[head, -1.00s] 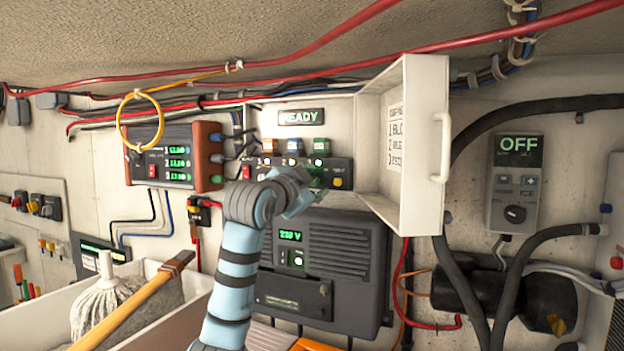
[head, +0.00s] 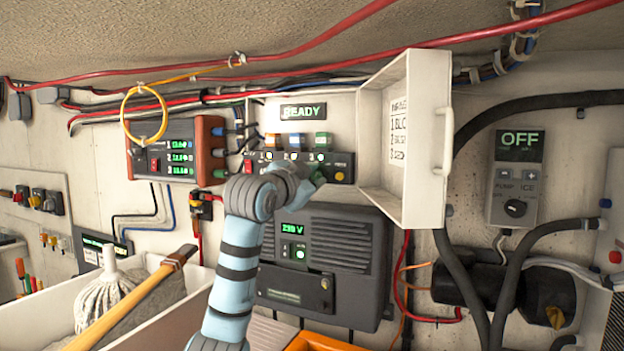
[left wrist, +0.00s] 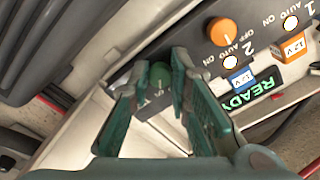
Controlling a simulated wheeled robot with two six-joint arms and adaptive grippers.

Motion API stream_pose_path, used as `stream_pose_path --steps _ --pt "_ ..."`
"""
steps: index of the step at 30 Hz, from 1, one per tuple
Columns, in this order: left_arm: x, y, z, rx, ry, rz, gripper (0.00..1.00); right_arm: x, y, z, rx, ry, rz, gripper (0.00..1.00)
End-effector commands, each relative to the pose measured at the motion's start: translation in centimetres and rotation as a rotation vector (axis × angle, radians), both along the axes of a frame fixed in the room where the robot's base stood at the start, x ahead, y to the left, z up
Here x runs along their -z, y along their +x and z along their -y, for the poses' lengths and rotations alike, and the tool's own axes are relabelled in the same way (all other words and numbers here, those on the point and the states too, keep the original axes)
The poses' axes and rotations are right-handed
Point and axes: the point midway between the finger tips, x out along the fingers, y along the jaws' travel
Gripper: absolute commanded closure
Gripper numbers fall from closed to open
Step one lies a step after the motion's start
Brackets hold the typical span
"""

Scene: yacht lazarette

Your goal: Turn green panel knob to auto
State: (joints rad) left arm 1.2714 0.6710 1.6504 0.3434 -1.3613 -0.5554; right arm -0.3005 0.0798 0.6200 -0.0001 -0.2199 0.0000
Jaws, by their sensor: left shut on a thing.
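The green knob (left wrist: 160,75) sits on the dark control panel inside the open white cabinet. In the left wrist view it lies between the fingertips of my left gripper (left wrist: 158,72), which is shut on it. The fingers hide its sides, and I cannot read which position it points to. In the head view my left gripper (head: 312,180) covers the lower right of the panel (head: 262,157), and the knob is hidden. A green tag (head: 322,140) is above it. My right gripper is in neither view.
An orange knob (left wrist: 222,32) with OFF, AUTO and ON marks is close beside the fingers. The cabinet door (head: 426,140) stands open to the right. A grey 230 V unit (head: 340,235) is below. A mop (head: 105,290) and wooden handle (head: 130,305) stand at lower left.

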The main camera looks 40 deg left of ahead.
Motion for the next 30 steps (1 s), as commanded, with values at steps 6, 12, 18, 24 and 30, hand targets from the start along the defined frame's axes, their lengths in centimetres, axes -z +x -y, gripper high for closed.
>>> stream_pose_path --steps 6,12,18,24,30 --pt "0.0 0.0 0.1 0.0 -0.147 0.049 1.0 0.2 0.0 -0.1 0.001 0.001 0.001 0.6" --pt "0.0 0.0 0.1 0.001 -0.312 0.102 1.0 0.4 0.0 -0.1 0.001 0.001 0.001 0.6" --pt "0.0 0.0 0.1 0.002 -0.46 0.15 1.0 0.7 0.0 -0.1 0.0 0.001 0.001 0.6" --pt "0.0 0.0 0.2 0.001 -0.568 0.183 1.0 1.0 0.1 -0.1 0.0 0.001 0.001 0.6" --pt "0.0 0.0 0.2 0.001 -0.627 0.202 1.0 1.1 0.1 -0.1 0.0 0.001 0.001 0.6"
